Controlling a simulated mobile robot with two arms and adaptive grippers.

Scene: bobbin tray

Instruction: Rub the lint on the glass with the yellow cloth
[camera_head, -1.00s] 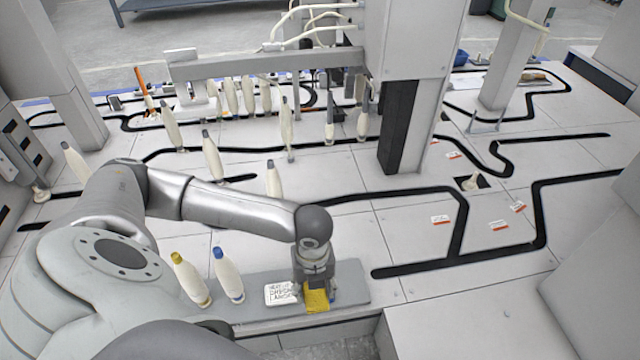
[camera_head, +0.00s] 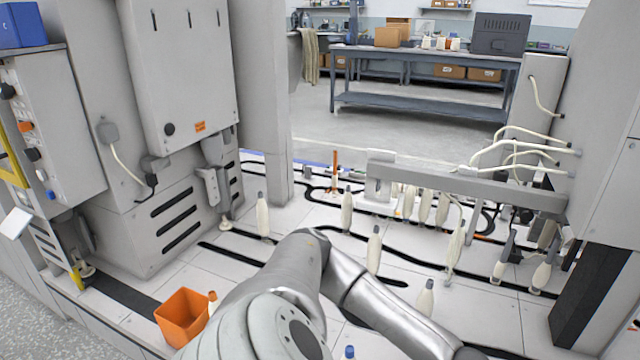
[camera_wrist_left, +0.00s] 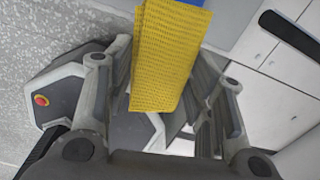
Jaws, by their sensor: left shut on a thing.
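In the left wrist view, my left gripper (camera_wrist_left: 165,78) is shut on a yellow textured cloth (camera_wrist_left: 166,50). The cloth sticks out beyond the fingers towards the top of the picture. A small blue patch (camera_wrist_left: 190,2) shows at its far end; I cannot tell what it is. In the head view only my left arm's links show, and the left gripper is below the frame. I cannot make out the glass or the lint in either current view. My right gripper is not in view.
An orange bin (camera_head: 184,316) stands at the left on the white machine deck. Several cream bobbins (camera_head: 374,249) stand around the arm. A grey horizontal rail (camera_head: 470,187) crosses at the right. A workbench (camera_head: 420,60) stands at the back.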

